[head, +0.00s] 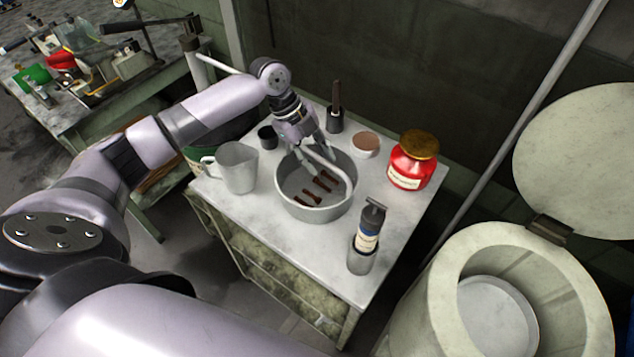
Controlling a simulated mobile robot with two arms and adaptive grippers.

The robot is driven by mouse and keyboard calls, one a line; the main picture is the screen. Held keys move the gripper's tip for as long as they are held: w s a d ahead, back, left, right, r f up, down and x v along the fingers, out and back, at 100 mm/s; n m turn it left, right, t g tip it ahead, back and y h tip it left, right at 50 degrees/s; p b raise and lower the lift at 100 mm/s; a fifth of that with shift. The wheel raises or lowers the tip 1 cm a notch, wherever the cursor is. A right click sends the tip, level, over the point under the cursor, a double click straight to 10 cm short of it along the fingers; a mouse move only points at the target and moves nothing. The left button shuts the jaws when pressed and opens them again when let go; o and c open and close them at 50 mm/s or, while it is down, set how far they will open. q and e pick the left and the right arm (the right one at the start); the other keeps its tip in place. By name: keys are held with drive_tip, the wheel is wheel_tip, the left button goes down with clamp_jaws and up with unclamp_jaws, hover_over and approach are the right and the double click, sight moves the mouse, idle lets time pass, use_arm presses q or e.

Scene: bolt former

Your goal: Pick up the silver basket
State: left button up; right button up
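The silver basket (318,212) is a round, shallow metal container standing on the pale tabletop. Several dark brown bolt-like pieces lie inside it, and a curved grey handle (331,168) arches over it. My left gripper (309,158) reaches down from behind over the basket's far rim, with its fingers close to the handle. The fingers and handle overlap in this view, so I cannot tell whether the fingers are closed on it. The basket sits level on the table. My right gripper is out of view.
A metal pitcher (238,168) stands left of the basket, close to it. A red jar (412,165), a small bowl (365,146), and a dark-handled tool in a holder (335,120) stand behind. A bottle in a cup (362,255) stands front right. An open pale bin (450,290) is at right.

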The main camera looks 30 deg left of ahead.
use_arm(q)
drive_tip(key=shift+f, duration=0.25)
idle(0.4)
drive_tip(key=shift+c, duration=0.3)
clamp_jaws()
idle(0.5)
